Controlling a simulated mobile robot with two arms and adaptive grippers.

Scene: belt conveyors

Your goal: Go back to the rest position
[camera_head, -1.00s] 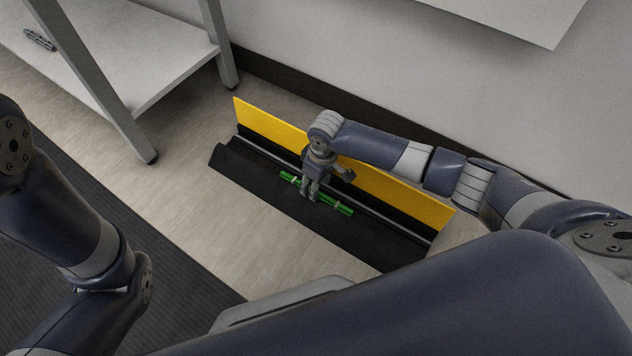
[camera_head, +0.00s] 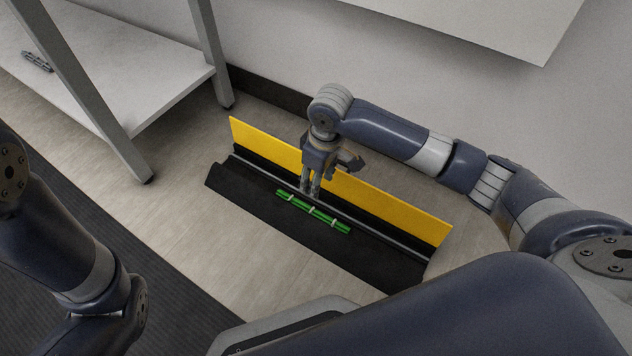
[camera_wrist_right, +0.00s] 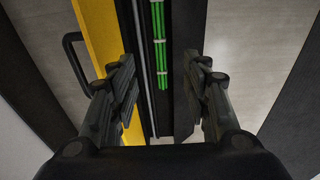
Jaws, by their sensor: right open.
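My right gripper (camera_head: 311,190) hangs above the black tray with its fingers pointing down. In the right wrist view its two fingers (camera_wrist_right: 162,95) stand wide apart with nothing between them. A bundle of green rods (camera_head: 314,211) with pale ties lies on the black tray (camera_head: 245,200), apart from the fingertips. It also shows in the right wrist view (camera_wrist_right: 160,45), beyond the fingers. My left arm shows at the left edge of the head view, but its gripper is out of view.
A yellow panel (camera_head: 390,205) stands along the tray's back side, with a grey rail at its foot. A white shelf table (camera_head: 120,75) stands at the upper left, with a small dark object (camera_head: 37,62) on it. A dark mat (camera_head: 60,240) covers the lower left floor.

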